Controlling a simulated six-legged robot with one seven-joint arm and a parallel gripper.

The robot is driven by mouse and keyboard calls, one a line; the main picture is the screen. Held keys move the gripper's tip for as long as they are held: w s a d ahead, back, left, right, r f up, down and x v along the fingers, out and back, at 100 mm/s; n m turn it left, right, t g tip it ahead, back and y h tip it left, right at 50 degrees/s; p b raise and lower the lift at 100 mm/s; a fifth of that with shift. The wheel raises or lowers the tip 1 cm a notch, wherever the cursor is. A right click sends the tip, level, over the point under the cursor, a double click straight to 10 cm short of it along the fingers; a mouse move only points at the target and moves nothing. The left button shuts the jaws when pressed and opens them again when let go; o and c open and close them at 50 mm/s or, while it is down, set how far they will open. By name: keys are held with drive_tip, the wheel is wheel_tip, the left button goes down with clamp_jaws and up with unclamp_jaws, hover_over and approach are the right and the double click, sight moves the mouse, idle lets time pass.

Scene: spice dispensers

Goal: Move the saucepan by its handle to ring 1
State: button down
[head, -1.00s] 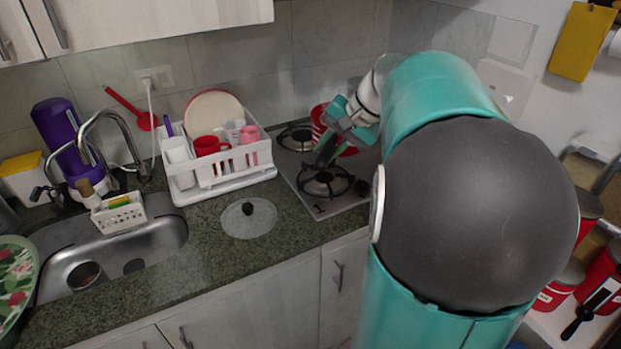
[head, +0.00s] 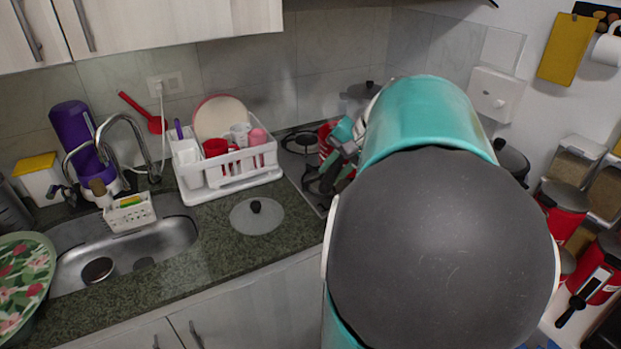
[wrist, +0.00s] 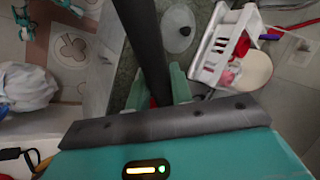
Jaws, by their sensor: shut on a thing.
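The red saucepan (head: 325,138) is at the stove, mostly hidden behind my gripper and arm in the head view. My gripper (head: 338,172) is over the stove, its fingers partly hidden by my arm. In the wrist view, my gripper (wrist: 158,90) is shut on a long dark handle (wrist: 146,40), with a green finger on each side and a bit of red by the fingers. The stove (head: 292,165) has a rear-left ring (head: 301,141) in view.
A glass lid (head: 257,216) lies on the counter left of the stove. The white dish rack (head: 230,182) with cups and a plate stands behind it. The sink (head: 178,238) is at the left. Red canisters (head: 565,205) stand at the right.

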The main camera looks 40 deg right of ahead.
drive_tip(key=w+d+f, duration=0.6)
drive_tip(key=w+f, duration=0.5)
drive_tip(key=f, duration=0.1)
drive_tip(key=shift+w+f, duration=0.15)
drive_tip(key=shift+w, duration=0.05)
drive_tip(key=shift+f, duration=0.1)
drive_tip(key=c, duration=1.2)
unclamp_jaws()
drive_tip(key=shift+a+f, duration=0.1)
drive_tip(key=shift+c, duration=0.2)
